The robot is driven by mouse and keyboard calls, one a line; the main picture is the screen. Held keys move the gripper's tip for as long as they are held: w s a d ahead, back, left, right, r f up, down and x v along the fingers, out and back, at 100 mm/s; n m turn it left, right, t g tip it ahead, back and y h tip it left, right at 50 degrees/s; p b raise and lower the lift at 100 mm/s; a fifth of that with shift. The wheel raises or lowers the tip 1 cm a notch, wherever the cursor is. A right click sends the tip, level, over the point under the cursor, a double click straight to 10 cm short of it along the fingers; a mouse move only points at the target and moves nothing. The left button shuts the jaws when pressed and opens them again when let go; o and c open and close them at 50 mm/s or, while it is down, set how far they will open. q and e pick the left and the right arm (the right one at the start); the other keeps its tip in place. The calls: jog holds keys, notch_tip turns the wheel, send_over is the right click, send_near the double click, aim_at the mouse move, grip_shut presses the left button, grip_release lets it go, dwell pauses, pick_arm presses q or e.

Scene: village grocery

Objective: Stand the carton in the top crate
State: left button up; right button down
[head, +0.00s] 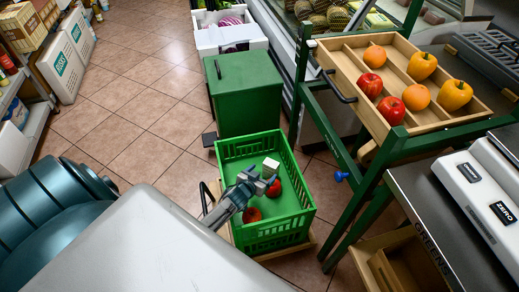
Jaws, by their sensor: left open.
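The green crate (272,242) stands low on the floor in the middle of the head view, on a wooden base. A small white block-like carton (271,164) shows inside it, near the crate's back right part; its lower part is hidden by my gripper. My left gripper (262,180) is open, over the crate's inside and close beside the carton. I cannot tell whether it touches the carton. Two red round fruits lie in the crate, one (275,188) right by the gripper and one (252,215) nearer the front. My right gripper is not in view.
A green lidded bin (243,92) stands just behind the crate. To the right, a green-framed stand holds a wooden tray (345,62) of apples, oranges and yellow peppers. A metal counter (425,205) with a scale is at far right. Tiled floor (135,125) is clear at left.

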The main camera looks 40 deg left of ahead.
pick_arm(q)
jog(key=shift+v, duration=1.05)
